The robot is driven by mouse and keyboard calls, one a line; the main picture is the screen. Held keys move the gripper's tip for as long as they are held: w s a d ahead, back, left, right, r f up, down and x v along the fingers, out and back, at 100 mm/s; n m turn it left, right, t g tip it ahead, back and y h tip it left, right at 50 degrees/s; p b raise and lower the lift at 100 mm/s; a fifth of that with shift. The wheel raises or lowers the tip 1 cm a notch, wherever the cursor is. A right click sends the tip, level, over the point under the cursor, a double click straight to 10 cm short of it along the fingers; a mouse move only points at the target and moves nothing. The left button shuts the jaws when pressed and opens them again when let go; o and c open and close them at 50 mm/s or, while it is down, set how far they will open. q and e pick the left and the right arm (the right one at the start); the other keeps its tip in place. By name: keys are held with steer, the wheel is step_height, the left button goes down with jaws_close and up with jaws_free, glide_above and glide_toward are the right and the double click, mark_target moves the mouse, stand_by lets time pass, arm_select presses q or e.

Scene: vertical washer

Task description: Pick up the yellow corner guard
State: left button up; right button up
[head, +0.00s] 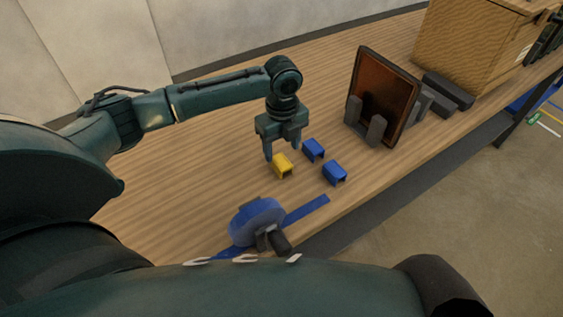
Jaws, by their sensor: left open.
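The yellow corner guard (283,166) lies on the wooden table, a small channel-shaped piece. My left gripper (281,157) points down at it, with its fingers apart. One finger is at the guard's left side and the other shows behind its right side. I cannot tell whether either finger touches it. Two blue corner guards lie close by, one (314,150) to the right and slightly farther back, the other (335,173) to the right and nearer the table's front edge. My right gripper is not in view.
A blue tape dispenser (256,220) with a strip of tape (307,209) sits near the front edge. A framed brown panel (385,92) stands in grey holders to the right. A cardboard box (468,45) stands at the back right. The table left of the guards is clear.

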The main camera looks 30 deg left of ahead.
mark_target(281, 161)
arm_select(q)
steer(key=shift+a+f, duration=0.2)
steer(key=shift+f, duration=2.9)
steer(key=shift+c, duration=0.2)
steer(key=c, duration=1)
steer(key=shift+r, duration=0.1)
step_height(281, 161, up, 10)
steer(key=shift+w, duration=0.1)
